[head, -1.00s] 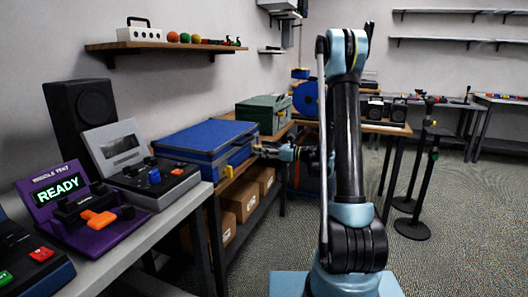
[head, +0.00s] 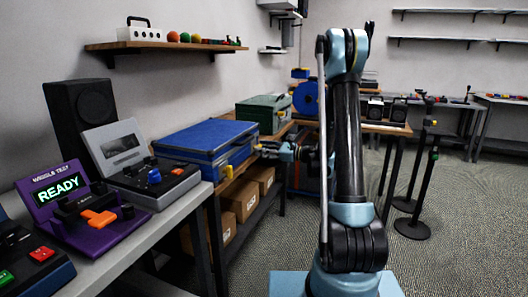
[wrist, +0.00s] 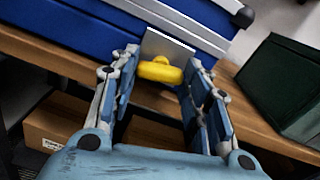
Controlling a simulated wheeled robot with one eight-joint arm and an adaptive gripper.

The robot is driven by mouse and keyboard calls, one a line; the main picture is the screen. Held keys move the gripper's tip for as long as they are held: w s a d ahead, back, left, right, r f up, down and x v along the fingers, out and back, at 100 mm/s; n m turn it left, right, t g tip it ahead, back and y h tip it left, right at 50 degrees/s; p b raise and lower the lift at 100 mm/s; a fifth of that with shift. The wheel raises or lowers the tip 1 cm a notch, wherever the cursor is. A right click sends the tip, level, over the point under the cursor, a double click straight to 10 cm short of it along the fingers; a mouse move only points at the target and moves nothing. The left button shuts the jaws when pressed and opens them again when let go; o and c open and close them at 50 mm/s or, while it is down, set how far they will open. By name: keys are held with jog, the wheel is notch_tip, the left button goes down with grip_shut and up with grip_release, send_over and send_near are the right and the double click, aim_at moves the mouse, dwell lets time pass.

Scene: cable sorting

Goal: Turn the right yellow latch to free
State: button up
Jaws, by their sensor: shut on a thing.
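The blue case (head: 195,142) lies closed on the wooden bench, and its front shows in the wrist view (wrist: 95,30). The right yellow latch (wrist: 160,71) sits below a metal plate on the case front, its bar lying crosswise between my fingers. My gripper (wrist: 160,75) is shut on this latch, one finger at each end. In the head view, my gripper (head: 266,150) is at the case's right front, where the latch is mostly hidden. The left yellow latch (head: 228,172) shows at the case's nearer front corner.
A green case (head: 262,113) stands just beyond the blue case, and also shows in the wrist view (wrist: 285,85). Cardboard boxes (head: 240,200) sit on the shelf below. The floor right of my arm is open around a dark stand (head: 413,228).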

jog(key=n, duration=1.1)
jog(key=shift+s+n, duration=0.15)
jog(key=shift+n, duration=0.25)
jog(key=shift+f+n, duration=0.1)
jog(key=shift+n, duration=1.7)
jog(key=o, duration=1.1)
jog(key=shift+c, duration=0.2)
